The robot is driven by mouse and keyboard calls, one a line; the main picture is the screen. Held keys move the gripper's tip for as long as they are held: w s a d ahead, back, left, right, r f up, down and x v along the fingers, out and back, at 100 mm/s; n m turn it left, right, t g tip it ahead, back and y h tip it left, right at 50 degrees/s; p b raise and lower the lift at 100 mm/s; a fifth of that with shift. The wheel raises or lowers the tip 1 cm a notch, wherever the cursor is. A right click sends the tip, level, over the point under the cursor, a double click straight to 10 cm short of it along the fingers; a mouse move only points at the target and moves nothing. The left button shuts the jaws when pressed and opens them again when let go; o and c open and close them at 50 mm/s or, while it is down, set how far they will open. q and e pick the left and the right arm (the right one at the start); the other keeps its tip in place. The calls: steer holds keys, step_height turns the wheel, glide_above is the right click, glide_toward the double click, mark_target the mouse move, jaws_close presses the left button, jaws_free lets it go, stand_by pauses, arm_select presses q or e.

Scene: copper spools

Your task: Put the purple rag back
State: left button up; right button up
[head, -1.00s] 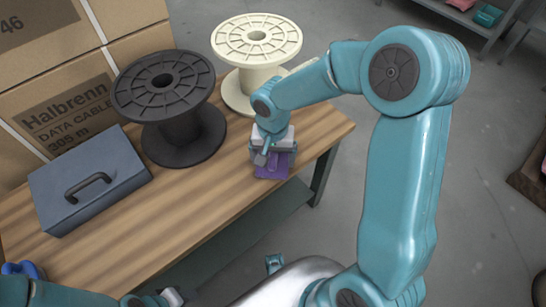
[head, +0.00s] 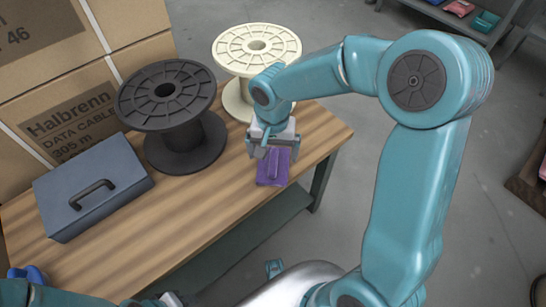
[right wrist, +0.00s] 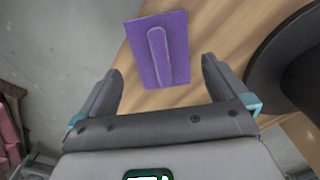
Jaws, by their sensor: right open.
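The purple rag (head: 273,171) lies flat on the wooden table near its right edge. In the right wrist view the rag (right wrist: 172,29) is a rectangle with a raised ridge along its middle, partly over bare wood and close to the table edge. My right gripper (head: 271,150) is above the rag, apart from it. In the right wrist view its two fingers (right wrist: 160,72) are spread with nothing between them, and the rag is beyond the tips. My left gripper (head: 168,300) shows only in part at the bottom edge of the head view; its jaws cannot be made out.
A black spool (head: 180,110) and a cream spool (head: 236,60) stand behind the rag. A blue-grey box with a handle (head: 110,205) is on the table's left. Cardboard boxes (head: 50,85) rise at the back left. The table's front middle (head: 190,215) is clear.

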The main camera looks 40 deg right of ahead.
mark_target(273, 165)
step_height(273, 165, up, 6)
steer(key=p, duration=0.1)
stand_by(0.7)
